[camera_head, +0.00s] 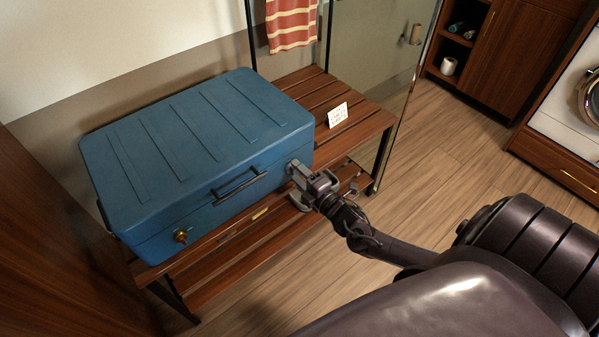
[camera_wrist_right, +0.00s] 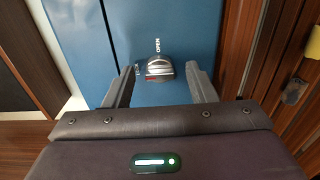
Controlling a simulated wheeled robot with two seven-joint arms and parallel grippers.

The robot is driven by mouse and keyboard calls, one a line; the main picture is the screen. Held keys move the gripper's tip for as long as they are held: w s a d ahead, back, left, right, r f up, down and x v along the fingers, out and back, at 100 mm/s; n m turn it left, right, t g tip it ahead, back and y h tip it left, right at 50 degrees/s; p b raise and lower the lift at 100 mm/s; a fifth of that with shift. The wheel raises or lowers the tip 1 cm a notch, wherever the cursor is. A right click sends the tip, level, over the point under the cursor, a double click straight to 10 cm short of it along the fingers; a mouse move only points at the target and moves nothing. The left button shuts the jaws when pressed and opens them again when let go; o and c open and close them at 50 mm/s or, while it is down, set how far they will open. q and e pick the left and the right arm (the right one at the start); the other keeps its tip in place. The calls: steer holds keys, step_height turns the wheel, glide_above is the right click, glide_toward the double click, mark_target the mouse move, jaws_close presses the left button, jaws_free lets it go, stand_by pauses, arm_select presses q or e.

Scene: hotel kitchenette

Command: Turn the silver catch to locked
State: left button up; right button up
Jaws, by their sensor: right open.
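A blue suitcase (camera_head: 200,150) lies closed on a slatted wooden bench. The silver catch (camera_wrist_right: 159,70) is on its front face in the right wrist view, with the word OPEN printed beside it and a red mark on it. My right gripper (camera_wrist_right: 161,76) is open, with one finger on each side of the catch; I cannot tell whether they touch it. In the head view my right gripper (camera_head: 299,179) is at the suitcase's front right corner and mostly hides the catch. A brass catch (camera_head: 181,236) sits at the front left. My left gripper is not in view.
The wooden bench (camera_head: 362,124) carries a small white card (camera_head: 337,115). A striped towel (camera_head: 291,24) hangs behind, near a glass panel (camera_head: 385,50). A dark wooden panel (camera_head: 60,250) stands close on the left. The floor to the right is clear.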

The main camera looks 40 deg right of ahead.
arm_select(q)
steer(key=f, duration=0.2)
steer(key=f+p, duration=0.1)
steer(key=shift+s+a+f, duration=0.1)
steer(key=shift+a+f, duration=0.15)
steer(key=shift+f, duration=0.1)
arm_select(e)
steer(key=s, duration=0.7)
steer(key=shift+s+d, duration=0.3)
steer(key=shift+s, duration=0.1)
